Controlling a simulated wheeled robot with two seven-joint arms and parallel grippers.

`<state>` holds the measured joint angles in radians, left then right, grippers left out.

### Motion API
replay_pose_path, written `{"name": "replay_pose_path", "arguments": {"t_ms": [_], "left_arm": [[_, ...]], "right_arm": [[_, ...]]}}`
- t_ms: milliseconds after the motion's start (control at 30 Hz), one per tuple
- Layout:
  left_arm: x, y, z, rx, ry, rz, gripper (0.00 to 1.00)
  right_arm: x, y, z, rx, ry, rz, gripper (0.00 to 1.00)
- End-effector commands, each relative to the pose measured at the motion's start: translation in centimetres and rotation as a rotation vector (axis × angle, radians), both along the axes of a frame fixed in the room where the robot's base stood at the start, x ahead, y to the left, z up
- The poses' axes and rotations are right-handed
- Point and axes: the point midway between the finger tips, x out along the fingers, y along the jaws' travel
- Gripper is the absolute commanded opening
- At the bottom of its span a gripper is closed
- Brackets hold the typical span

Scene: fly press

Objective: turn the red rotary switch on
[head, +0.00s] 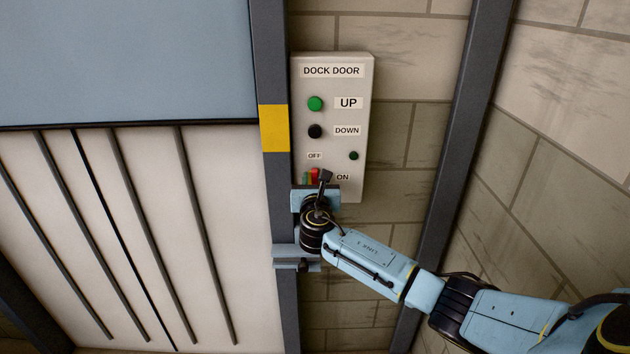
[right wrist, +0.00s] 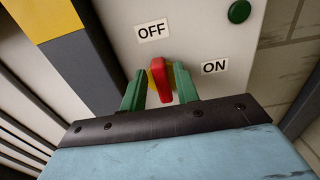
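The red rotary switch (right wrist: 161,80) is on a yellow backing on the control box, between the OFF label (right wrist: 152,30) and the ON label (right wrist: 215,67). Its upper end leans slightly left, toward OFF. My right gripper (right wrist: 159,74) has its two green fingers on either side of the switch, with narrow gaps, so it looks open around it. In the head view the switch (head: 314,173) is small and partly hidden by my right gripper (head: 312,177). My left gripper is not in view.
The grey control box (head: 332,90) carries a green UP button (head: 315,103), a black DOWN button (head: 315,131) and a dark green lamp (head: 353,156). A dark post (head: 270,60) with a yellow band stands left of it, beside the dock door (head: 120,60). A brick wall lies behind.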

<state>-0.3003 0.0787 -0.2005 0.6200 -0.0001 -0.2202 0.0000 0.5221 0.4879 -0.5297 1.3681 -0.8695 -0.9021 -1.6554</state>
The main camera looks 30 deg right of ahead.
Motion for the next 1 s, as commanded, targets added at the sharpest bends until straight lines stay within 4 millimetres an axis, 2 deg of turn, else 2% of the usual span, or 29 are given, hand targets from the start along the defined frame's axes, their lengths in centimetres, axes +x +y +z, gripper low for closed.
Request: {"name": "replay_pose_path", "arguments": {"t_ms": [33,200,233,633,1000], "left_arm": [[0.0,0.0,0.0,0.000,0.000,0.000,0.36],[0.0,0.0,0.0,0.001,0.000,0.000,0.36],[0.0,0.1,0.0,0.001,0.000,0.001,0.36],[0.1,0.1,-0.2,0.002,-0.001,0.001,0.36],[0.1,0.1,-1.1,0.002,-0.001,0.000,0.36]], "right_arm": [[0.0,0.0,0.0,0.000,0.000,0.000,0.24],[0.0,0.0,0.0,0.000,0.000,0.000,0.02],[0.0,0.0,0.0,0.000,0.000,0.000,0.00],[-0.1,-0.1,-0.1,0.054,-0.033,-0.001,0.00],[-0.4,-0.6,-0.3,0.297,-0.182,-0.001,0.00]]}}
